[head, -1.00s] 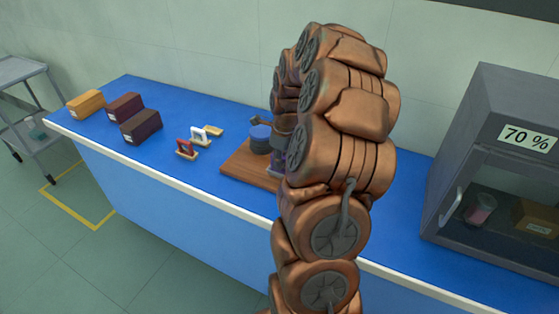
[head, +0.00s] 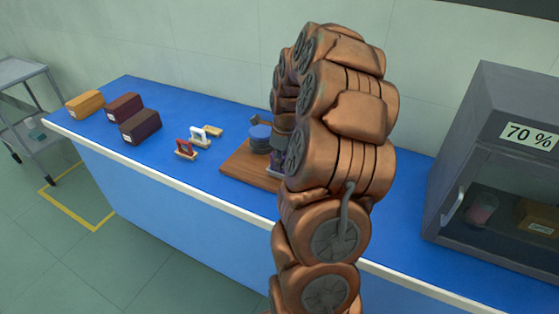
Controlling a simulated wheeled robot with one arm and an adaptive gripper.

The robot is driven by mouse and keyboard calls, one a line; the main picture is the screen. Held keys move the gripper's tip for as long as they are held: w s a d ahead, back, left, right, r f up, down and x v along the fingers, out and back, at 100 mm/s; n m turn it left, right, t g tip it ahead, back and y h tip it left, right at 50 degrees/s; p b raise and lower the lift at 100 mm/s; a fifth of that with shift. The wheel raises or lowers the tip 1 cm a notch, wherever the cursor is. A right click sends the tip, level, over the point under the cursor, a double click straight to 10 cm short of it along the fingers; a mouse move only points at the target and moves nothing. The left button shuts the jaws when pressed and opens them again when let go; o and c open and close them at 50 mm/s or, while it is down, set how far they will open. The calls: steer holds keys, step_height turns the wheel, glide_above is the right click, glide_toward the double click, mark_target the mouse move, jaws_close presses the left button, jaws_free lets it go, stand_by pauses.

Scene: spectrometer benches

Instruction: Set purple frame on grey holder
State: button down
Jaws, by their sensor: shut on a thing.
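My gripper (head: 281,148) shows only as a dark sliver at the left edge of my copper arm, over the wooden board (head: 238,172). It is shut on the purple frame (head: 276,171), of which a small purplish part shows low beside the arm. My arm hides the fingertips and most of the frame. I cannot make out the grey holder clearly; it may be behind the arm. Whether the frame touches anything beneath it cannot be told.
A blue-grey round stack (head: 259,139) stands on the board, beside the gripper. Red (head: 185,149) and white (head: 199,136) frames stand left of it. Several boxes (head: 140,127) lie at the bench's far left. A grey cabinet (head: 494,170) stands at right. Blue bench between is clear.

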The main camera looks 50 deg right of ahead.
mark_target(284, 158)
steer(key=shift+f+b, duration=0.3)
steer(key=shift+f, duration=0.25)
steer(key=c, duration=1.5)
jaws_free()
steer(key=shift+o, duration=0.2)
steer(key=shift+r, duration=0.1)
steer(key=shift+s+d+r, duration=0.1)
steer(key=shift+s+r, duration=0.1)
steer(key=shift+r, duration=1.6)
steer(key=shift+s+r, duration=0.25)
steer(key=shift+r, duration=1.55)
steer(key=shift+s+d+r, duration=0.1)
steer(key=shift+s+r, duration=0.1)
steer(key=shift+r, duration=1.6)
steer(key=shift+a, duration=0.1)
